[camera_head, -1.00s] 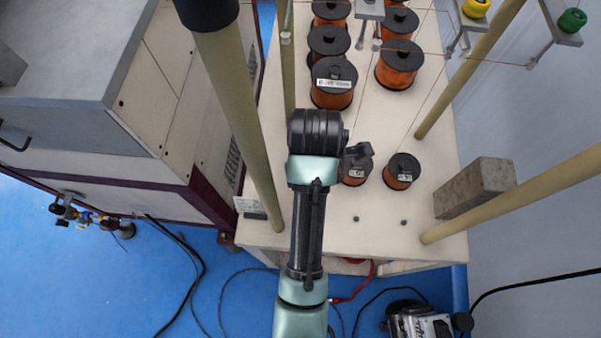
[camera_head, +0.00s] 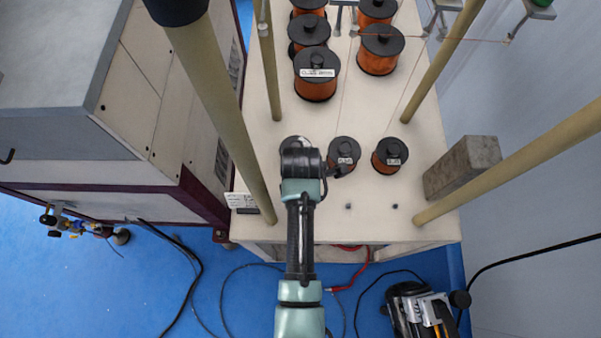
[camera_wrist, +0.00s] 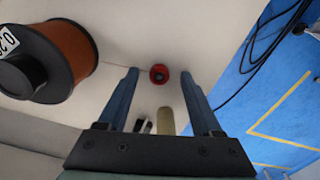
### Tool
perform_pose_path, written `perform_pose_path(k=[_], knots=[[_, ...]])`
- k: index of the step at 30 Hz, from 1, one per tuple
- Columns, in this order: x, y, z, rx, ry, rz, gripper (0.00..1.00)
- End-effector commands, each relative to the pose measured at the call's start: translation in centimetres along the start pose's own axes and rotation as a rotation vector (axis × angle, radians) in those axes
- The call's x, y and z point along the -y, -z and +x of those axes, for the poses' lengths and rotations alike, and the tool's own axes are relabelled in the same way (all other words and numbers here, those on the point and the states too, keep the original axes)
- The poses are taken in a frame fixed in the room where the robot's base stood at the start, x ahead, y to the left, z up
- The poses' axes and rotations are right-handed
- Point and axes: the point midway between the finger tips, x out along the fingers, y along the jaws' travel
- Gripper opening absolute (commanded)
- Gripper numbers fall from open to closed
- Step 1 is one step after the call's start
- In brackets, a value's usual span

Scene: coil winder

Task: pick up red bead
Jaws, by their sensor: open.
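The red bead (camera_wrist: 159,73) is a small red ring with a dark centre. It shows against a pale surface in the wrist view, between the tips of my gripper (camera_wrist: 160,80) as seen from there. My gripper is open, with two blue-grey fingers apart and nothing held. How far the bead lies beyond the fingertips is hard to tell. In the head view my arm ends over the near left part of the white table (camera_head: 370,228), beside the front spools. I cannot make out the bead in that view.
An orange spool with a black top (camera_wrist: 62,55) is close on the left in the wrist view. Black-topped copper spools (camera_head: 390,155) stand on the table. Tan posts (camera_head: 237,120) and a grey block (camera_head: 462,167) stand near the sides. The table's near strip is mostly clear.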

Motion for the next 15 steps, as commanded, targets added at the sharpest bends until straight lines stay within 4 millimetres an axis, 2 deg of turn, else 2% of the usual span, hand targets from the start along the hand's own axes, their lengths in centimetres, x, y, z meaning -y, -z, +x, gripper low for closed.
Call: perform_pose_path(k=[8, 15], knots=[[-0.04, -0.02, 0.41, 0.001, -0.002, 0.001, 0.67], [-0.04, -0.01, 0.38, 0.001, -0.002, 0.001, 0.25]])
